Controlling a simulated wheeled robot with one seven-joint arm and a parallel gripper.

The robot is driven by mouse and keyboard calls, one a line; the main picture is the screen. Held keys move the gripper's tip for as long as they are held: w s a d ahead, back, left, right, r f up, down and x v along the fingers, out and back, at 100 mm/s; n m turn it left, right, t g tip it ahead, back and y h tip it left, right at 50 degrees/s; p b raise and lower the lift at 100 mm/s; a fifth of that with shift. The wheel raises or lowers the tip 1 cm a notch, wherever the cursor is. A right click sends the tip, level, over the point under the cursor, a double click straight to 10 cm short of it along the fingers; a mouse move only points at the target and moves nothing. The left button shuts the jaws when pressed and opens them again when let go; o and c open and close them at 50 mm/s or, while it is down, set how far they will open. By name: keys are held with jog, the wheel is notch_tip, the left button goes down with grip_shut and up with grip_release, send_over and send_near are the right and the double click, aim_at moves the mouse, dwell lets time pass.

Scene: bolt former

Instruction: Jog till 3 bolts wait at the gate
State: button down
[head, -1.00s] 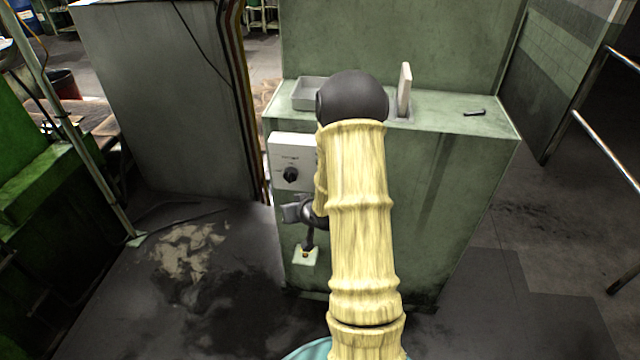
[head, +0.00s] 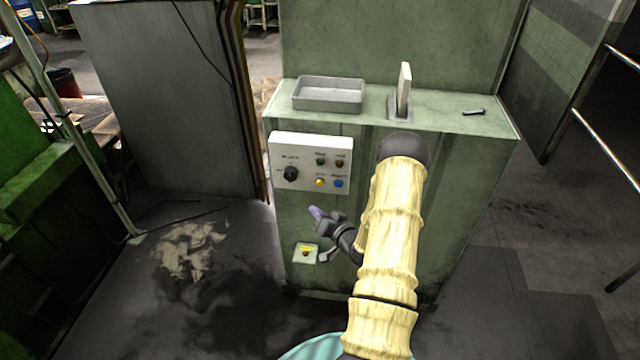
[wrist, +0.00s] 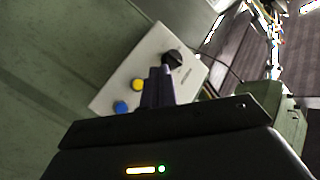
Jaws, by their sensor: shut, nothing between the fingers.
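A white control panel (head: 312,148) is on the front of the green machine. It carries a black knob (head: 291,174), a green button (head: 320,161), a dark red button (head: 340,163), a yellow button (head: 319,182) and a blue button (head: 339,183). Their labels are too small to read. My gripper (head: 316,212) is shut and empty, below the panel and apart from it in the head view. In the wrist view its fingers (wrist: 160,75) point towards the panel and overlap part of it; the yellow button (wrist: 137,85) and blue button (wrist: 120,107) show beside them. I see no bolts.
A grey tray (head: 328,107) and an upright pale plate (head: 405,78) stand on the machine's ledge. A small dark object (head: 474,112) lies to their right. A small plate with a yellow centre (head: 306,252) is low on the machine front. Railings stand at right.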

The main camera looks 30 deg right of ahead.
aim_at(320, 182)
jog(key=shift+w+d, duration=0.1)
jog(key=w+d+b, duration=0.1)
jog(key=w+d, duration=0.4)
jog(key=w, duration=0.1)
jog(key=shift+w+d+b, duration=0.25)
jog(key=shift+d+b, duration=0.05)
jog(key=shift+d, duration=0.05)
dwell(2.0)
jog(key=shift+w+d, duration=0.25)
